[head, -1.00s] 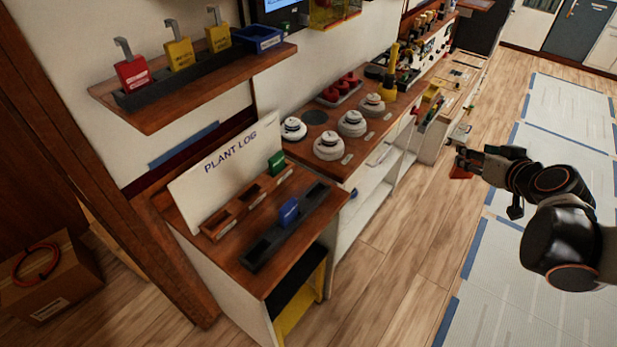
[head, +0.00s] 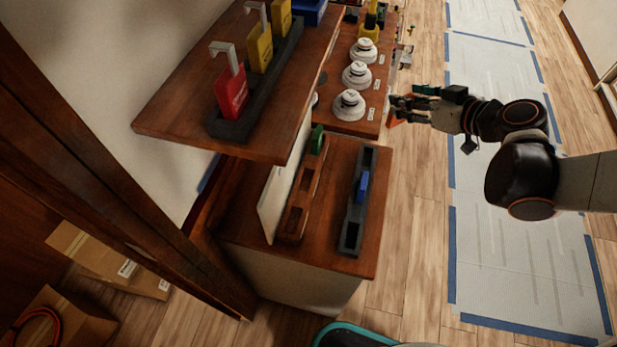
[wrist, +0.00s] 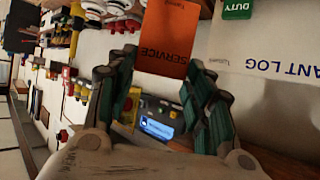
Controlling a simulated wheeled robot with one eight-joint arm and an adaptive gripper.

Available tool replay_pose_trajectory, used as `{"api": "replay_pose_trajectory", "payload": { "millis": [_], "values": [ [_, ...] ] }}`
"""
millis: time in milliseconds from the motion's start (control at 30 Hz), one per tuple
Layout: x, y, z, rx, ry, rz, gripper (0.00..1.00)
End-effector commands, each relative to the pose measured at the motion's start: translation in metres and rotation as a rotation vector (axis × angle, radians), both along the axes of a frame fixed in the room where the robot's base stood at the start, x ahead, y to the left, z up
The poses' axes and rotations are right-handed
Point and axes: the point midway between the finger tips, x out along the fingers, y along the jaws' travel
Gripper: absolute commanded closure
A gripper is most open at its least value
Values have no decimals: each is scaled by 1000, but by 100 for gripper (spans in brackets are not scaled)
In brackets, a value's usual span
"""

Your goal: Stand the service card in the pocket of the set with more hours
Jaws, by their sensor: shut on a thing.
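The service card is orange and reads "SERVICE" in the wrist view (wrist: 165,38). My gripper (wrist: 165,75) is shut on its lower part, and the card sticks out past the fingertips. In the head view my gripper (head: 398,108) is at the right, in the air beside the counter, with a bit of orange (head: 400,122) at its tips. A wooden slotted rack (head: 297,215) holds a green card (head: 318,138) at its far end. A dark slotted rack (head: 351,232) holds a blue card (head: 363,187). I cannot read any hours or tell which pocket belongs to which set.
A wooden shelf (head: 175,115) with red and yellow tags overhangs the left side. A white PLANT LOG board (head: 275,190) stands behind the wooden rack. White round detectors (head: 349,104) sit on the far counter. Floor right of the counter (head: 415,220) is clear.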

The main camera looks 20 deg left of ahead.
Motion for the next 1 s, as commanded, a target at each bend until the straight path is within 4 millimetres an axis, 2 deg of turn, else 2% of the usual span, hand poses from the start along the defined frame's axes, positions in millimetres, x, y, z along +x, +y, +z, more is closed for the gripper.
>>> {"api": "replay_pose_trajectory", "payload": {
  "millis": [33, 200, 300, 400, 533, 633, 1000],
  "values": [
    [-14, 28, 9, 1, 0, 96, 80],
    [-68, 104, 26, 1, 1, 412, 80],
    [-98, 135, 35, -1, 1, 564, 80],
    [-121, 156, 43, 0, 1, 675, 80],
    [-138, 168, 46, -2, 0, 755, 80],
    [-142, 171, 38, -2, 1, 774, 80],
    [-142, 171, -39, -2, 1, 772, 80]
  ]
}}
